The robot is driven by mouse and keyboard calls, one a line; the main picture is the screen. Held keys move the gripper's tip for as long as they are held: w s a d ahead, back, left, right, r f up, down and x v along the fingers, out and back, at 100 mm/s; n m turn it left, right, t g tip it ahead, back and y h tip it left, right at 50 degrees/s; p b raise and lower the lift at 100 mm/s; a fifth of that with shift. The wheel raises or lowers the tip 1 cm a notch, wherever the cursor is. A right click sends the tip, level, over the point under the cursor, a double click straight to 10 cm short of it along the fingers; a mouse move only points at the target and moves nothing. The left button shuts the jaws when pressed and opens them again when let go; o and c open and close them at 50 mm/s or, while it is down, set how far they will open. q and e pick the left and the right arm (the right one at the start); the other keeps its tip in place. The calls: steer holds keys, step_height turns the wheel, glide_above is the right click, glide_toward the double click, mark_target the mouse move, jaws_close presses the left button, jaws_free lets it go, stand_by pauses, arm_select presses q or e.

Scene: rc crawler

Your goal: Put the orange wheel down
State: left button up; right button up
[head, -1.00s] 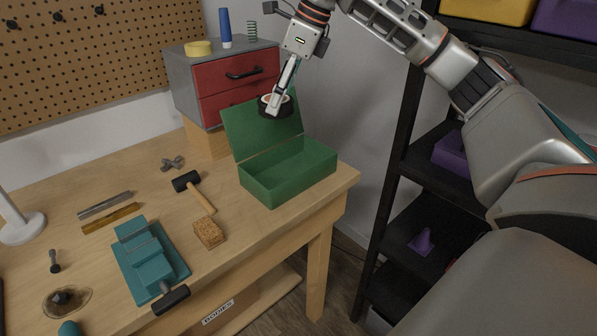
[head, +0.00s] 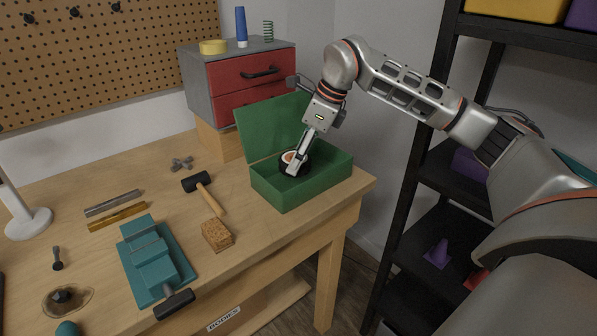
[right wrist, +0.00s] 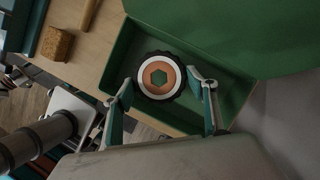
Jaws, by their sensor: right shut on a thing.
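The orange wheel (head: 287,158), with a white ring and a black tyre, is at the open green box (head: 300,196). In the right wrist view the orange hub with a green hexagonal centre (right wrist: 160,77) faces the camera. My right gripper (head: 295,163) is shut on the wheel, with one finger on each side of it in the right wrist view (right wrist: 163,92). The wheel is over or inside the box opening; I cannot tell whether it touches the floor of the box. My left gripper is not in view.
The box's raised lid (head: 262,130) stands behind the wheel, against the red drawer cabinet (head: 250,92). A mallet (head: 205,190), a cork block (head: 217,235) and a teal vise (head: 155,262) lie left of the box. A black shelf (head: 408,200) stands to the right.

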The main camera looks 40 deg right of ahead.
step_height(320, 180, down, 4)
steer(key=shift+r+b, duration=0.1)
steer(key=shift+b, duration=0.2)
steer(key=shift+f, duration=0.3)
steer(key=o, duration=1.1)
steer(key=shift+f, duration=0.15)
steer(key=shift+o, duration=0.2)
steer(key=p+v, duration=0.1)
steer(key=v, duration=1.1)
steer(key=shift+p, duration=0.35)
